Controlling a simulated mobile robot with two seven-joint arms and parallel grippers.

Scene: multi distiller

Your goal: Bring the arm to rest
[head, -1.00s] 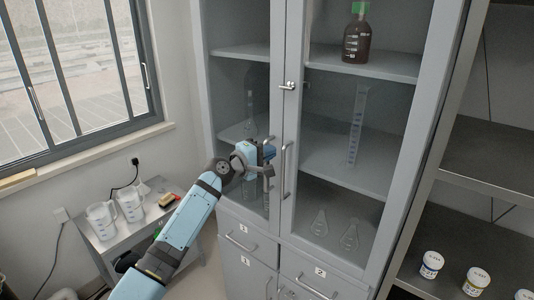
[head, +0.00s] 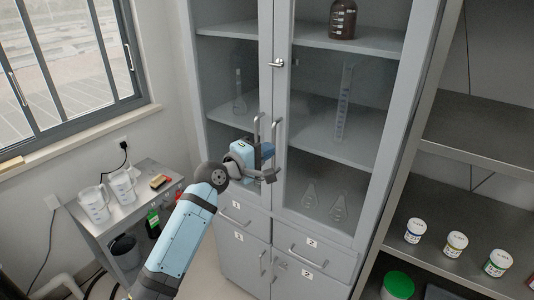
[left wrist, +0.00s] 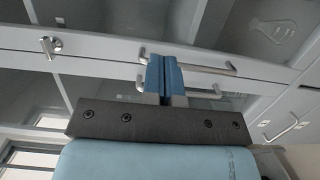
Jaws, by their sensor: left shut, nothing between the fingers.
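My left arm comes up from the bottom of the head view. Its gripper (head: 268,158) is in front of the grey glass-door cabinet (head: 277,100), near the lower end of the door handles. In the left wrist view the blue fingers (left wrist: 164,77) are together with nothing between them. They point toward the door handles (left wrist: 190,66), and I cannot tell whether they touch. Both cabinet doors look shut. My right gripper is not in view.
The cabinet holds a brown bottle (head: 342,18), a measuring cylinder (head: 344,100) and flasks. An open shelf with several jars (head: 456,244) stands at right. A small side table (head: 128,212) at left holds two jugs. A window is at upper left.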

